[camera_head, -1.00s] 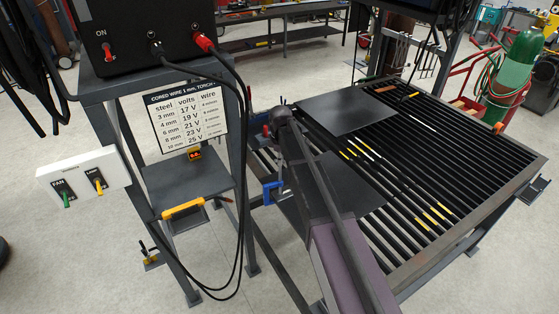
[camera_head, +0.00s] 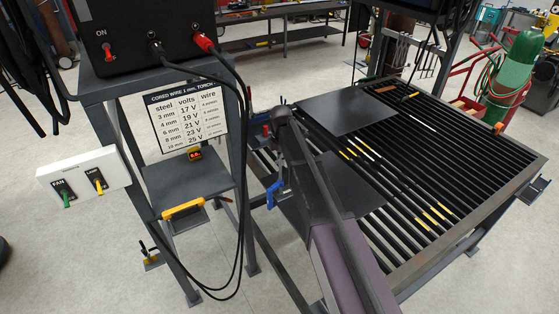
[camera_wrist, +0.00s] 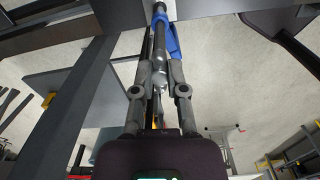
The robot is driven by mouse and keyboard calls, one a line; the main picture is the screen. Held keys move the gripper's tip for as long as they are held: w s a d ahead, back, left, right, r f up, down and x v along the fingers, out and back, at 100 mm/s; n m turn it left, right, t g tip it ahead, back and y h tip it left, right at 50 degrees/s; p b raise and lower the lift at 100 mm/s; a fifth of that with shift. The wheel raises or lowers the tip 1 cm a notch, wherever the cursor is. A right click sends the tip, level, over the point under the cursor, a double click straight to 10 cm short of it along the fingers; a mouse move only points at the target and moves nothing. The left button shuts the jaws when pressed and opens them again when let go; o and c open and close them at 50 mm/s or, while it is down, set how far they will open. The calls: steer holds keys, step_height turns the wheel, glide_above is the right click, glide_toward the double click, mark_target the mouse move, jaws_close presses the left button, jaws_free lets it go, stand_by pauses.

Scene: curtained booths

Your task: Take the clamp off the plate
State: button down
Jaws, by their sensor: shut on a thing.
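The blue clamp (camera_head: 274,192) is at the left edge of the slatted table, beside a dark plate (camera_head: 306,205). In the wrist view its blue frame (camera_wrist: 168,38) shows just beyond my fingertips, with a dark and silver screw shaft running between them. My gripper (camera_wrist: 160,72) is shut on the clamp at this shaft. In the head view my own arm hides the gripper's fingers and part of the plate. I cannot tell whether the clamp still touches the plate.
The slatted table (camera_head: 480,205) carries another dark plate (camera_head: 345,108) and several yellow-marked rods (camera_head: 432,218). A stand with a black power box (camera_head: 150,30), hanging cables and a shelf (camera_head: 185,180) is at the left. Grey floor lies between the stand and table.

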steer(key=n, duration=1.2)
steer(key=shift+w, duration=0.1)
stand_by(0.4)
steer(key=c, duration=0.6)
jaws_free()
steer(key=shift+r, duration=0.15)
steer(key=shift+r+p, duration=1.35)
steer(key=shift+p, duration=0.15)
